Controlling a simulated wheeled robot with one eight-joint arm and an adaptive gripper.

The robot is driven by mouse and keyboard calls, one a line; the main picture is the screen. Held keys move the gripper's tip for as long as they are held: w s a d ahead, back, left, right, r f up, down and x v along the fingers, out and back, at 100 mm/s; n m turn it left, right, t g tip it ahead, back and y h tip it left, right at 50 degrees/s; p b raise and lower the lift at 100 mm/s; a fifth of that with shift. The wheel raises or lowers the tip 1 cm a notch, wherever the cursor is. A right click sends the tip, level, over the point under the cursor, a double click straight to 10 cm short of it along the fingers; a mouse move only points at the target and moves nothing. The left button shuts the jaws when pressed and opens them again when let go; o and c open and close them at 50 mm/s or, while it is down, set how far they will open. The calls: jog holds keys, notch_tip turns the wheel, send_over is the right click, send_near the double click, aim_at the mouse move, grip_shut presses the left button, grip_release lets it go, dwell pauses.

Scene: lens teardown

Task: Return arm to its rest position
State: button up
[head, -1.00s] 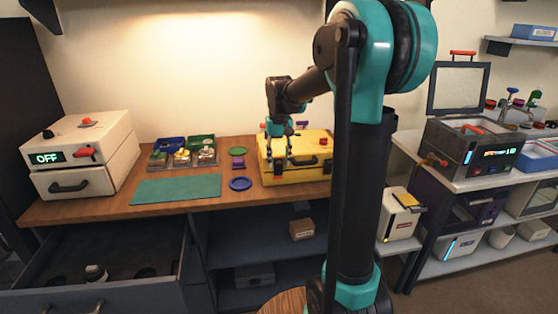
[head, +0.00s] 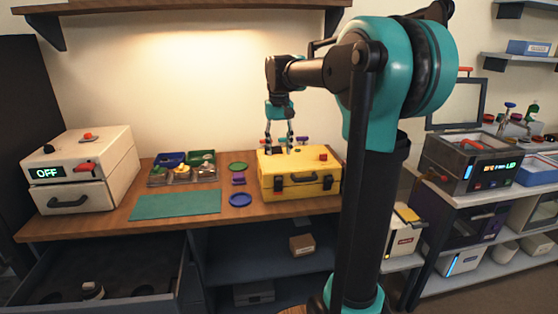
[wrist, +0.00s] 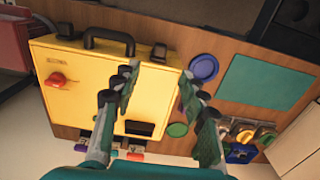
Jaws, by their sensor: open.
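My gripper (head: 279,147) is open and empty, pointing down just above the top of the yellow case (head: 300,184) in the head view. In the wrist view its two fingers (wrist: 160,105) are spread apart, with the yellow case (wrist: 85,95) below and to the left. My arm is raised and bent, reaching over the wooden workbench. The case is closed, with a dark handle on its front and a red knob on top.
A green mat (head: 176,205), a blue disc (head: 240,200), a green disc (head: 238,167) and a sorting tray (head: 182,174) lie on the bench. A white box reading OFF (head: 80,170) stands left. An open drawer (head: 100,280) juts out below. Shelves (head: 485,205) stand right.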

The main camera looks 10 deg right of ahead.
jog(key=shift+r, duration=0.65)
jog(key=s+d+f+t, duration=0.2)
jog(key=s+f, duration=0.9)
jog(key=f, duration=0.2)
jog(key=s+d+f+t, duration=0.2)
jog(key=s+f, duration=1)
jog(key=f, duration=0.1)
jog(key=shift+s, duration=0.3)
